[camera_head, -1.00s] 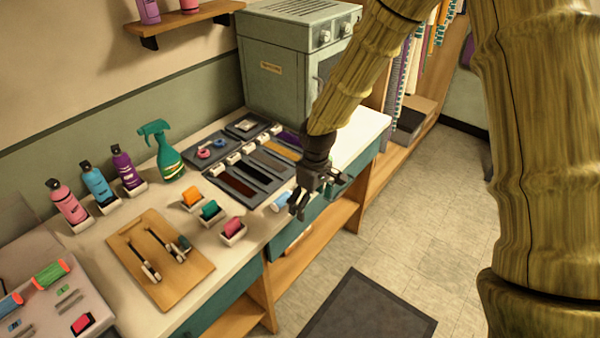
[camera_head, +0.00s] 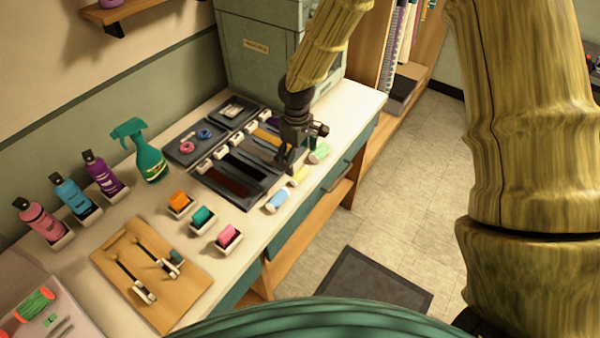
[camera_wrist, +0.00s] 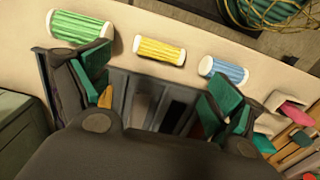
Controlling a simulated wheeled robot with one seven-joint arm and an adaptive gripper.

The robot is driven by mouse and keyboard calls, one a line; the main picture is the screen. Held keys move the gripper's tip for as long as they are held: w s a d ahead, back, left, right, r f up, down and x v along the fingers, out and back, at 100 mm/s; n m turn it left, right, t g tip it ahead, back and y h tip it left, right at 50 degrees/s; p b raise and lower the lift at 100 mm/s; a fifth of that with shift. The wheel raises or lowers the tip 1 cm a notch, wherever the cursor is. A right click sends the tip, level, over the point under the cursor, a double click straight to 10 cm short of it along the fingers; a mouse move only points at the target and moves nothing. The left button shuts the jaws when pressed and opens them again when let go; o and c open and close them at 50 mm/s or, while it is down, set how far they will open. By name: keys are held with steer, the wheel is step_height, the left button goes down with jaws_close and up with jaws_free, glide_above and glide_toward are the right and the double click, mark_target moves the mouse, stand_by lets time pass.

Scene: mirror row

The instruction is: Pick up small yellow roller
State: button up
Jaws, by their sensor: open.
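The small yellow roller (camera_head: 299,176) lies on the counter near its front edge, between a blue roller (camera_head: 277,200) and a green roller (camera_head: 319,153). In the wrist view the yellow roller (camera_wrist: 160,49) lies ahead of the gap between my fingers, with the green roller (camera_wrist: 80,28) to its left and the blue roller (camera_wrist: 223,70) to its right. My gripper (camera_head: 287,162) is open and empty, above the dark tray and close to the yellow roller, apart from it. Its green-padded fingers (camera_wrist: 155,92) stand wide apart in the wrist view.
A dark sectioned tray (camera_head: 236,175) lies under and beside my gripper. Small holders with an orange roll (camera_head: 179,199), a teal roll (camera_head: 203,214) and a pink roll (camera_head: 228,235) stand nearer. A green spray bottle (camera_head: 148,158) and a grey cabinet (camera_head: 262,60) stand behind.

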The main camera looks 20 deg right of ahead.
mark_target(300, 173)
steer(key=shift+w+f, duration=0.1)
steer(key=shift+f, duration=0.25)
steer(key=shift+s+d+f+p, duration=0.1)
steer(key=shift+s+f+p, duration=0.1)
steer(key=shift+s+p, duration=0.2)
steer(key=f, duration=0.1)
steer(key=f+p, duration=0.2)
steer(key=f, duration=0.1)
steer(key=shift+d, duration=0.3)
steer(key=shift+w+f, duration=0.1)
steer(key=shift+f, duration=0.3)
steer(key=c, duration=0.9)
